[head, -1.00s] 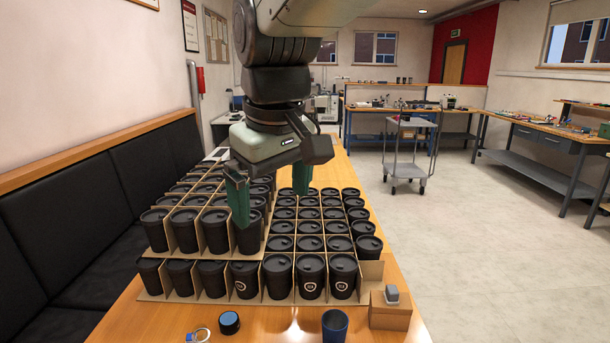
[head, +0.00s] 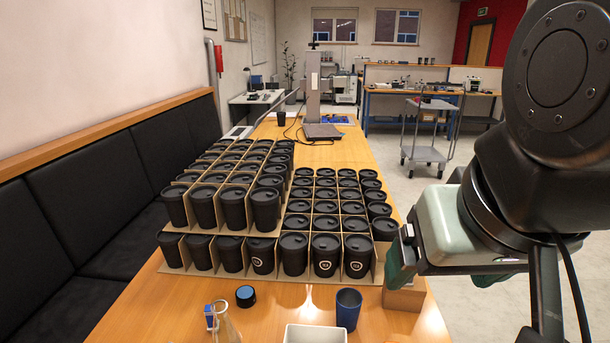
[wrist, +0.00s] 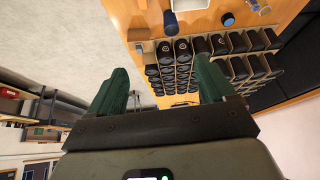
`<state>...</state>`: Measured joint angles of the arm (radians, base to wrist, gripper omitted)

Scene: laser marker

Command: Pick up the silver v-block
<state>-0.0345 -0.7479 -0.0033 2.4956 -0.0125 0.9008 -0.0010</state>
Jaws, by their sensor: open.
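The silver v-block cannot be made out in the head view, where my gripper (head: 400,262) stands in front of the top of the brown box (head: 404,298). In the wrist view, a small grey block that looks like the v-block (wrist: 139,47) shows at the box (wrist: 148,45), near the upper middle. My gripper (wrist: 160,78) is open in the wrist view, with its two green fingers spread apart and nothing between them. The block lies beyond the fingertips, roughly between them and towards the left finger.
Black lidded cups (head: 295,252) in cardboard dividers fill the table's middle, close to the box. A dark blue cup (head: 348,308), a white container (head: 315,335), a flask (head: 226,325) and a black-and-blue round lid (head: 245,296) stand in front. Floor is open at the right.

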